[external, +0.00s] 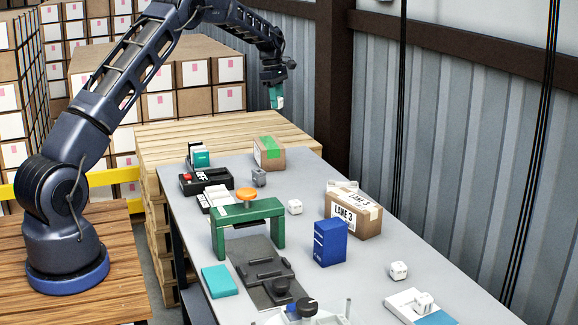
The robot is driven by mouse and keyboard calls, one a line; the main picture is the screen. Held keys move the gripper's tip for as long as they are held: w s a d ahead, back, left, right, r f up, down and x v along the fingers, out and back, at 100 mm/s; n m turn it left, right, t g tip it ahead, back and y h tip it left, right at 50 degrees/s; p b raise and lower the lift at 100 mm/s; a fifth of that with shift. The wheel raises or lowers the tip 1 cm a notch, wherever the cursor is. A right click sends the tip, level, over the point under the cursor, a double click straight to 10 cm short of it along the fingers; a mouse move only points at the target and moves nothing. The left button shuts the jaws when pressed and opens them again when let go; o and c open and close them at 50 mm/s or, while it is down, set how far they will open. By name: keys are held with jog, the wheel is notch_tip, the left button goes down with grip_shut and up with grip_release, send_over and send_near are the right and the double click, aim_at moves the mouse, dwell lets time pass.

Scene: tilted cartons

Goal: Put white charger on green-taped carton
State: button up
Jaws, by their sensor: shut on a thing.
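The green-taped carton (270,157) is a small brown box with bright green tape over its top. It stands at the far end of the grey table. My gripper (276,85) is high above and behind it, shut on a small teal-and-white box (277,98), which hangs upright and clear of everything. Small white blocks that look like chargers sit on the table: one near the middle (294,207), one at the front right (398,270), and one on a white-and-blue box (423,301). I cannot tell which is the white charger.
A black device (207,181) and a teal-and-white box (200,157) are left of the green-taped carton.

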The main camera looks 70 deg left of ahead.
jog(key=s+a+r+n+y, duration=0.1)
jog(key=s+a+r+n, duration=0.2)
jog(key=a+r+n, duration=0.45)
jog(key=n, duration=0.2)
send_near(263, 144)
jog(key=shift+t, duration=0.3)
jog(key=f, duration=0.6)
jog(key=shift+w+d, duration=0.15)
jog(key=shift+d, duration=0.15)
jog(key=shift+f, duration=0.15)
jog(key=o, duration=1)
jog(key=r, duration=0.4)
jog(key=s+r, duration=0.1)
jog(key=r, duration=0.7)
jog(key=shift+s+r, duration=0.1)
jog(key=shift+s, duration=0.3)
